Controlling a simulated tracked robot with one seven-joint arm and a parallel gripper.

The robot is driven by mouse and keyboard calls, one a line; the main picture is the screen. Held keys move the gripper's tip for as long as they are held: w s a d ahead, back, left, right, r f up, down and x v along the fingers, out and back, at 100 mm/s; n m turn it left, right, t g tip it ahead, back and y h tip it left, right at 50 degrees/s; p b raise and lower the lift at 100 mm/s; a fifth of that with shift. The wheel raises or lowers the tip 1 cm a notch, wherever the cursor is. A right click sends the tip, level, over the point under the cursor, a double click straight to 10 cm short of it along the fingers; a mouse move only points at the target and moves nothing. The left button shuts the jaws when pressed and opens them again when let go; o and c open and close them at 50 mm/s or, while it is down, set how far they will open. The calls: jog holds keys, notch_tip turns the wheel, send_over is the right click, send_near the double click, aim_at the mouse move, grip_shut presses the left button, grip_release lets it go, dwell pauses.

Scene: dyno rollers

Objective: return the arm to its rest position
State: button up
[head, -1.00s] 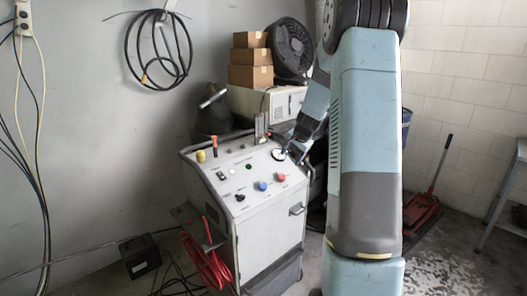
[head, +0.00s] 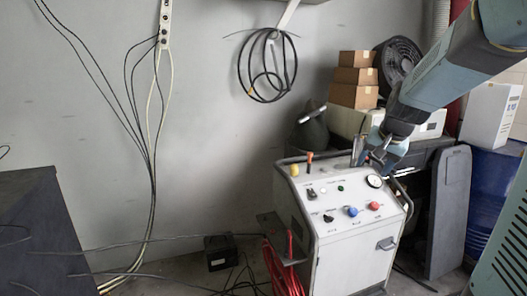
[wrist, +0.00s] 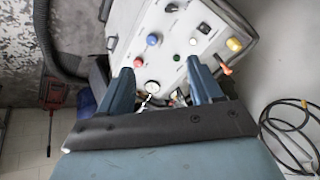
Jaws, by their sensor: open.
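My arm (head: 440,75) reaches in from the upper right of the head view. My gripper (head: 384,153) is above the back right part of a white control console (head: 355,262), close to its round gauge (head: 375,181). In the wrist view my gripper (wrist: 163,82) shows two blue fingers spread apart, with nothing held between them. The console panel (wrist: 165,35) lies beyond the fingertips there. I cannot tell whether a fingertip touches the console.
Stacked cardboard boxes (head: 355,78) and a black fan (head: 398,62) stand behind the console. A dark grey panel (head: 449,212) and a blue bin (head: 490,190) are at the right. Red cables (head: 283,272) hang at the console's left. A dark cabinet (head: 50,235) stands at the far left.

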jog(key=s+a+r+n, duration=0.1)
jog(key=s+a+n, duration=0.1)
jog(key=s, duration=0.9)
jog(key=s+a+r+n, duration=0.2)
jog(key=s+a, duration=0.3)
jog(key=s, duration=0.7)
jog(key=shift+n+h, duration=0.4)
jog(key=shift+n, duration=0.4)
jog(key=shift+s+f, duration=0.15)
jog(key=shift+s, duration=0.35)
